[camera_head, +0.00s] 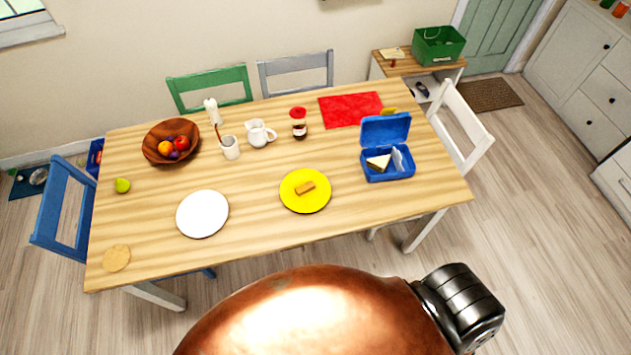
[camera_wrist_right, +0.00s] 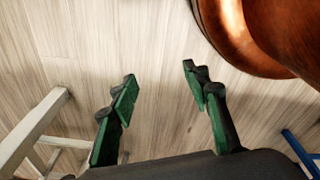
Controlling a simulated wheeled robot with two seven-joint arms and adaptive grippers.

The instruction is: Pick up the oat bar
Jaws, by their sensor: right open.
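The oat bar (camera_head: 305,188) is a small brown bar lying on a yellow plate (camera_head: 291,204) near the front middle of the wooden table. My right gripper (camera_wrist_right: 158,84) shows in the right wrist view, open and empty, with its green-padded fingers apart over the bare floor. It is away from the oat bar, which does not show in that view. My left gripper is not in view.
A white plate (camera_head: 202,214) lies left of the yellow plate. An open blue lunchbox (camera_head: 374,174) with a sandwich stands to the right. A jug (camera_head: 258,134), a bottle (camera_head: 299,125) and a fruit bowl (camera_head: 152,155) stand farther back. A white chair (camera_head: 462,120) is at the right end.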

